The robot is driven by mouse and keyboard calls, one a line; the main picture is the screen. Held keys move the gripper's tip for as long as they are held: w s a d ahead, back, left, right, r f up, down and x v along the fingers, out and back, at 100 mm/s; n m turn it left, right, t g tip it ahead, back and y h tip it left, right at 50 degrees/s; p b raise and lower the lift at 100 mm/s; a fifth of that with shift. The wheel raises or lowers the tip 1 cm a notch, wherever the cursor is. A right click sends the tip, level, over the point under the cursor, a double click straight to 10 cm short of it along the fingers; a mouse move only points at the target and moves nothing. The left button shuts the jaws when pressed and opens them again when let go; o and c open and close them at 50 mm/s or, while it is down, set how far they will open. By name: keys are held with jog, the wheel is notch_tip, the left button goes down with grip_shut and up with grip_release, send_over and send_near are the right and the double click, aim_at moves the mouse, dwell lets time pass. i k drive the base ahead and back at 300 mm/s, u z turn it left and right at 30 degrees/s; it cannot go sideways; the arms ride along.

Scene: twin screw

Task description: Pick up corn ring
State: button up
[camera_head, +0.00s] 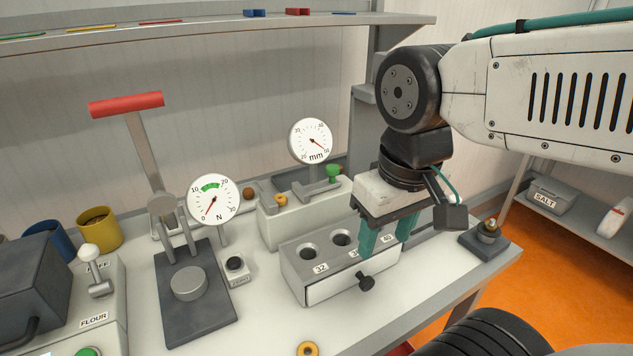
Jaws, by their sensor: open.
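A small yellow-orange ring (308,349) lies on the white bench at its front edge, partly cut off by the bottom of the picture. A similar small orange ring (281,199) sits on the pale block under the mm dial. I cannot tell from the picture which of them is the corn ring. My gripper (386,246) points down with its two teal fingers apart and nothing seen between them. It is over the right end of a grey block with round holes, away from both rings, and hides part of that block.
The holed block (325,289) has number labels and a dark knob (366,282). A lever press (195,300) with a red handle stands left, beside the N dial (214,199). The mm dial (310,141) stands behind. A dark stand (484,243) is at the right bench corner.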

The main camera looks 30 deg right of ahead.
aim_at(281, 199)
jog(key=k, duration=1)
jog(key=z, duration=1.4)
jog(key=i, duration=0.75)
jog(key=u, duration=1.8)
jog(key=i, duration=0.5)
